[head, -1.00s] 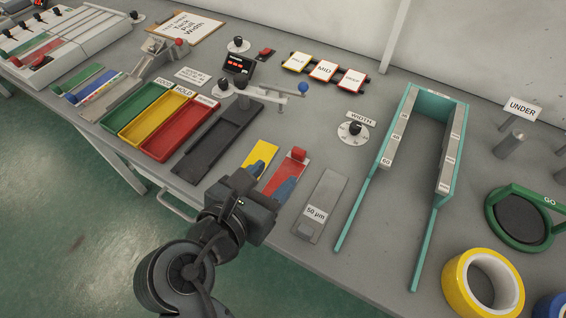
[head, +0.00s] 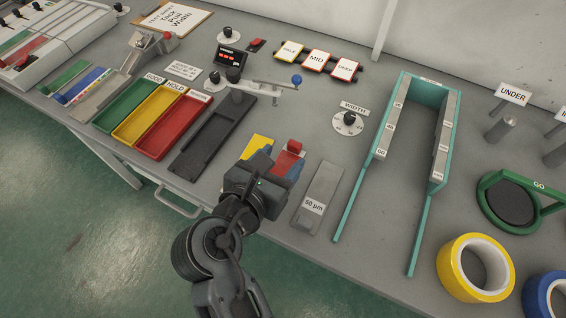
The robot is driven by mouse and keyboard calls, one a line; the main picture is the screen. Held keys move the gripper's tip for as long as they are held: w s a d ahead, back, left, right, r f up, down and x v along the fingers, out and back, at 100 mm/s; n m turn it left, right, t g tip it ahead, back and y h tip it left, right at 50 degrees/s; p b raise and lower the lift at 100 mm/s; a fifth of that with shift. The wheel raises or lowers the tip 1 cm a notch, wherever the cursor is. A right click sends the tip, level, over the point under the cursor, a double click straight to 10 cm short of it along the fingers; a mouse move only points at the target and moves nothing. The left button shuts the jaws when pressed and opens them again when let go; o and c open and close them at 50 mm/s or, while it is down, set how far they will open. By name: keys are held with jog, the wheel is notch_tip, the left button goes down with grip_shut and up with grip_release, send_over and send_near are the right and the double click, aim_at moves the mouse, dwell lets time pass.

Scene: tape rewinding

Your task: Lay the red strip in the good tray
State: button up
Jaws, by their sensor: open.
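The red strip (head: 288,155) lies on the table just beyond my gripper, with a raised red part at its far end. Its near part is hidden by my gripper. My gripper (head: 280,164) is open, with its blue fingers low over the strip, one toward each side; I cannot tell whether they touch it. The good tray (head: 104,126) is the green one, left of my gripper, labelled GOOD and empty.
A yellow hold tray (head: 119,135), a red tray (head: 144,150) and a dark tray (head: 180,168) lie between the good tray and my gripper. A yellow strip (head: 257,143) is close on the left, a grey 50 µm block (head: 318,196) on the right.

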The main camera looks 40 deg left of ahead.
aim_at(293, 147)
jog(key=shift+x, duration=2.7)
grip_shut()
jog(key=shift+r, duration=0.5)
notch_tip(293, 147, up, 3)
jog(key=shift+f, duration=0.25)
jog(key=d+r, duration=0.7)
jog(key=d, duration=0.4)
jog(key=shift+d+r+p, duration=0.2)
jog(key=shift+d+p, duration=0.15)
jog(key=shift+p, duration=0.1)
